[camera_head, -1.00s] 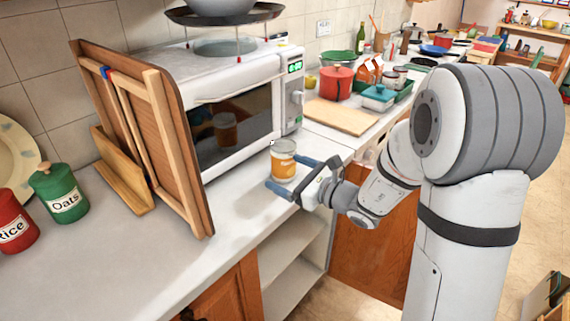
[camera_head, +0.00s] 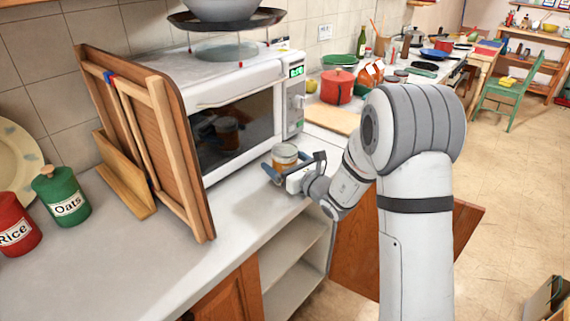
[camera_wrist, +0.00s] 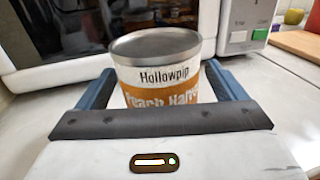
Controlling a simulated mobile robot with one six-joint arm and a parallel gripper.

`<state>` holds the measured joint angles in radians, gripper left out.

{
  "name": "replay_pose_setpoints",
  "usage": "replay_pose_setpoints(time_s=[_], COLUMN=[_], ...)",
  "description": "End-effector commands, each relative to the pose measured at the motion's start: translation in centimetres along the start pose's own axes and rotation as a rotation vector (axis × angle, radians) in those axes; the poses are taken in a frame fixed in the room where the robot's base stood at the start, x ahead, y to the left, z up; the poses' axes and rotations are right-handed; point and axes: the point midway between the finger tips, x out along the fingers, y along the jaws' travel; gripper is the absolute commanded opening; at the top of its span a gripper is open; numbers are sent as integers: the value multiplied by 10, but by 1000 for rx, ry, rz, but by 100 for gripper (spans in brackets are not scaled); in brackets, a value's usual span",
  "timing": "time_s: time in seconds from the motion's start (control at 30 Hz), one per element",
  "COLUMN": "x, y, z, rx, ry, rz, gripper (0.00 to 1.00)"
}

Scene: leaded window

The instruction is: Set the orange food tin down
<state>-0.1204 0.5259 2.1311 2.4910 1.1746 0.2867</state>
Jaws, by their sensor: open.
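The orange food tin (camera_head: 285,153) stands upright on the counter in front of the microwave. In the wrist view the tin (camera_wrist: 165,72) shows a grey lid and a white and orange label reading "Hollowpip". My gripper (camera_head: 290,168) is low at the tin, with its blue fingers on either side of it. In the wrist view my gripper (camera_wrist: 161,88) is open, with one finger left and one right of the tin. The tin's lower part is hidden behind the gripper body there.
The microwave (camera_head: 225,92) stands close behind the tin. A wooden folding rack (camera_head: 165,130) leans to its left. A wooden board (camera_head: 332,118) and a red pot (camera_head: 337,87) are on the counter to the right. The counter (camera_head: 130,260) at the front left is clear.

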Motion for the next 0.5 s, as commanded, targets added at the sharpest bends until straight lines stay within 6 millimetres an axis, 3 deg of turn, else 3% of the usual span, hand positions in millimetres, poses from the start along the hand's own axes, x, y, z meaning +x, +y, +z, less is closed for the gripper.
replay_pose_setpoints(time_s=[0.17, 0.5], x=[0, 0], y=[0, 0], z=[0, 0], rx=[0, -1], ry=[0, 0], rz=[0, -1], gripper=[90, 62])
